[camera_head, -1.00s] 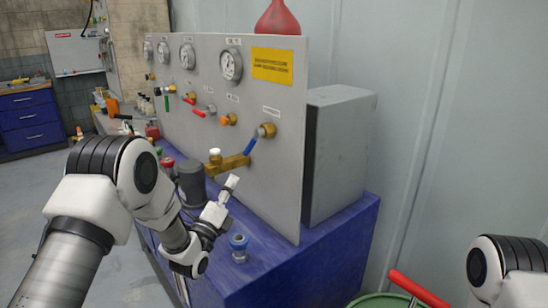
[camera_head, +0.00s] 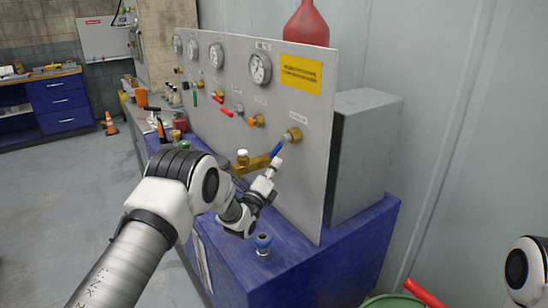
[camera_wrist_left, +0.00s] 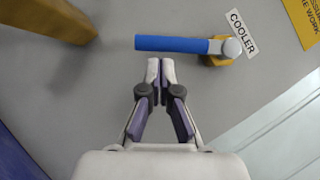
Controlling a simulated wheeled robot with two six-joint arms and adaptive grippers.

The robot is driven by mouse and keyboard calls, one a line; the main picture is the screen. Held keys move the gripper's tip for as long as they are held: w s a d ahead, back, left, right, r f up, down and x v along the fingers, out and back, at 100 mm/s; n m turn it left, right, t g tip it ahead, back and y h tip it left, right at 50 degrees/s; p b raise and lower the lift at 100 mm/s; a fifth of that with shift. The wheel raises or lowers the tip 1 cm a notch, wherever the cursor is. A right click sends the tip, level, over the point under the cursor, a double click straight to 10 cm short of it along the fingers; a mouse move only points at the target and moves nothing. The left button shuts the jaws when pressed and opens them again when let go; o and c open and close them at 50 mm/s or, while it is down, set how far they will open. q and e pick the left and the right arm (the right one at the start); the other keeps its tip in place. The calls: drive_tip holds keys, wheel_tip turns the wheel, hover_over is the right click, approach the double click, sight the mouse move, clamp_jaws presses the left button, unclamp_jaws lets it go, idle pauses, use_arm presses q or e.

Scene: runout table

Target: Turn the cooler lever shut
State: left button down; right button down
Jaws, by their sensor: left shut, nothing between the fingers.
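The cooler lever (camera_head: 278,149) is a blue handle on a brass valve (camera_head: 293,135) at the right end of the grey panel. In the head view it slants down and left from the valve. In the left wrist view the blue lever (camera_wrist_left: 172,44) lies across the picture, its pivot at the right beside the COOLER label (camera_wrist_left: 242,34). My left gripper (camera_head: 275,163) is shut and empty, its tips close below the lever. In the wrist view the fingertips (camera_wrist_left: 160,64) show just under the lever; I cannot tell whether they touch. My right gripper is out of view.
A brass fitting (camera_head: 253,166) juts out left of the gripper. Other valves and gauges (camera_head: 260,68) line the panel (camera_head: 320,150). A blue-topped knob (camera_head: 262,241) stands on the blue bench (camera_head: 300,265). A red handle (camera_head: 425,293) is at lower right.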

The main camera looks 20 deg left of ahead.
use_arm(q)
drive_tip(key=shift+w+a+r, duration=0.15)
drive_tip(key=shift+a+r, duration=0.1)
drive_tip(key=shift+w, duration=0.1)
